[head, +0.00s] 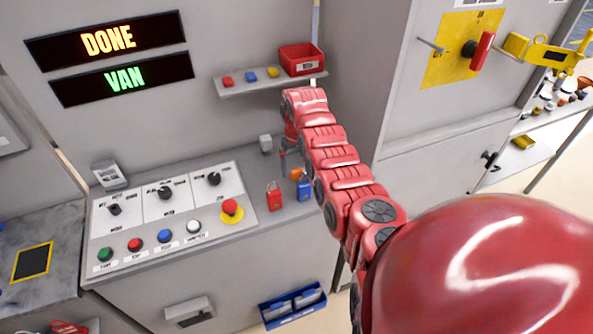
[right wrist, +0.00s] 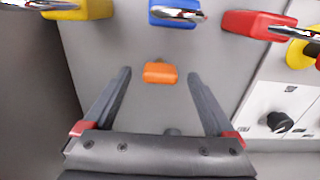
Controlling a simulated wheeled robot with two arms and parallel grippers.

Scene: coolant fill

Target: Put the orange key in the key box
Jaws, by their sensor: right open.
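The orange key (head: 296,174) lies on the console top behind the padlocks, partly hidden by my right arm. The right wrist view shows it as a small orange block (right wrist: 160,73) between the tips of my right gripper (right wrist: 160,80). The fingers are open, with a gap on each side of the key. In the head view my right gripper (head: 287,160) is mostly hidden and points down at the console. A red open box (head: 301,65) with a white label, seemingly the key box, stands at the right end of the wall shelf. My left gripper is out of view.
Red (head: 273,198) and blue (head: 304,190) padlocks stand in front of the key; a yellow one (right wrist: 80,9) shows in the wrist view. Red, blue and yellow pieces lie on the shelf (head: 250,87). The button panel (head: 140,225) is left. Signs read DONE and VAN.

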